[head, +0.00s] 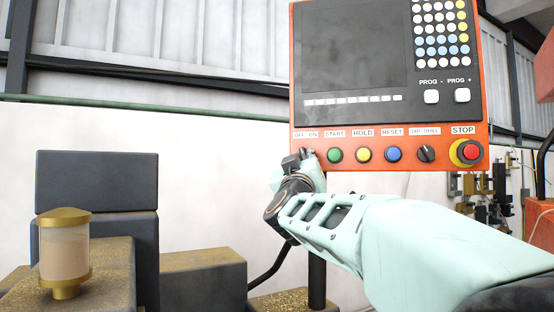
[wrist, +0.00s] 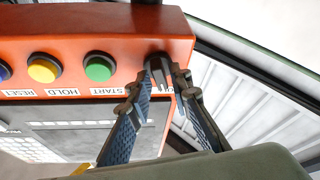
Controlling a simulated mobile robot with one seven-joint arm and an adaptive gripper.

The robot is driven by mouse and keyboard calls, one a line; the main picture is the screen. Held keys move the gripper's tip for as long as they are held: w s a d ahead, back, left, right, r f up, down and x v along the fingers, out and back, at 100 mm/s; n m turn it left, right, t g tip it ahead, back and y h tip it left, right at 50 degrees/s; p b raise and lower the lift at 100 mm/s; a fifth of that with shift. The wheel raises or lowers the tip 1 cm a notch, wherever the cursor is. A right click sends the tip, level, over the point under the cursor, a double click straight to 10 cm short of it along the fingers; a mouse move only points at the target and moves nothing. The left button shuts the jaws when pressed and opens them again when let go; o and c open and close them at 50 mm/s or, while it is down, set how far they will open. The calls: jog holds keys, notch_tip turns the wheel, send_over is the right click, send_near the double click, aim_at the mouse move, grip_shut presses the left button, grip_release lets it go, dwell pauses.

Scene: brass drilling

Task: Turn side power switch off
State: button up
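The power switch (wrist: 158,69), a small dark knob labelled OFF ON, sits at the lower left end of the orange control panel (head: 296,60). In the head view my gripper (head: 300,160) is right at the switch and mostly hides it. In the wrist view my gripper (wrist: 164,76) has its two fingertips close together, one on each side of the knob, and appears shut on it. Contact on both sides is hard to make out. The knob's exact setting is not clear.
Right of the switch are the green START button (head: 335,155), yellow HOLD button (head: 363,155), blue RESET button (head: 393,155), a black knob (head: 426,153) and the red STOP button (head: 470,152). Dark blocks and a brass-capped cup (head: 64,250) stand at lower left.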

aim_at(304, 115)
grip_shut()
jog(key=shift+d+r+n+y+p, duration=0.1)
jog(key=shift+r+n+y+p, duration=0.15)
jog(key=shift+n+y+p, duration=0.5)
jog(key=shift+f+n+y, duration=0.15)
jog(key=shift+n+y, duration=0.1)
jog(key=shift+n, duration=0.7)
jog(key=shift+o, duration=2)
grip_release()
notch_tip(304, 115, up, 10)
jog(key=shift+f, duration=0.1)
